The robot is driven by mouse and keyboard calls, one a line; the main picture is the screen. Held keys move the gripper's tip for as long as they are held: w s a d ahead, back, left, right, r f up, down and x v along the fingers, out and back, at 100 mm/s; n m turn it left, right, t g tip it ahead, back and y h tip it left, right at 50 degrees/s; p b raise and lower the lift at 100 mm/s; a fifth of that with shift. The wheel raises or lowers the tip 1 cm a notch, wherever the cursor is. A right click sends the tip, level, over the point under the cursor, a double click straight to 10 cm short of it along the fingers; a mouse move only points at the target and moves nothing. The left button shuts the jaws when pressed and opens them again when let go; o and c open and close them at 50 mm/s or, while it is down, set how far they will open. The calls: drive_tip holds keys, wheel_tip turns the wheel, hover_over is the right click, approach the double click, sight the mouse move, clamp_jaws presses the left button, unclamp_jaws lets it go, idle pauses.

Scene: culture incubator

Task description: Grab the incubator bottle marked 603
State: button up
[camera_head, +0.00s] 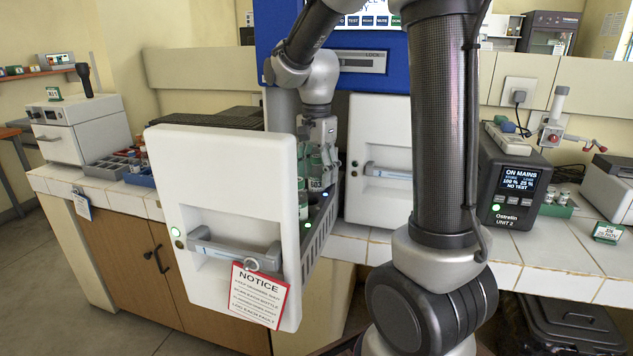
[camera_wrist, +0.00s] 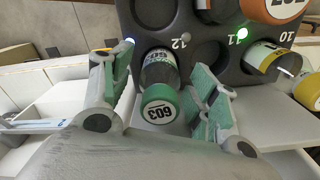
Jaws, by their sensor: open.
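The bottle marked 603 (camera_wrist: 160,106), with a green cap, shows in the wrist view below the hole numbered 12 of a dark rack (camera_wrist: 135,22). Its cap faces the camera, and its body reaches up to the rack. My gripper (camera_wrist: 160,72) is open, with one finger pad on each side of this bottle. Gaps show between the pads and the bottle. In the head view my gripper (camera_head: 324,140) is down over the pulled-out drawer (camera_head: 320,235) of the incubator, and partly hides the bottles there.
In the wrist view, an orange-capped bottle (camera_wrist: 275,8) and a yellow-banded bottle (camera_wrist: 268,60) sit in nearby holes. The drawer's white front (camera_head: 225,195) carries a notice (camera_head: 258,297). A blue tray (camera_head: 140,177) stands left of it. A dark power unit (camera_head: 513,190) stands on the right counter.

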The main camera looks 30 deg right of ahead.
drive_tip(key=shift+f, duration=0.3)
drive_tip(key=c, duration=1.1)
drive_tip(key=shift+c, duration=0.2)
drive_tip(key=shift+r, duration=0.1)
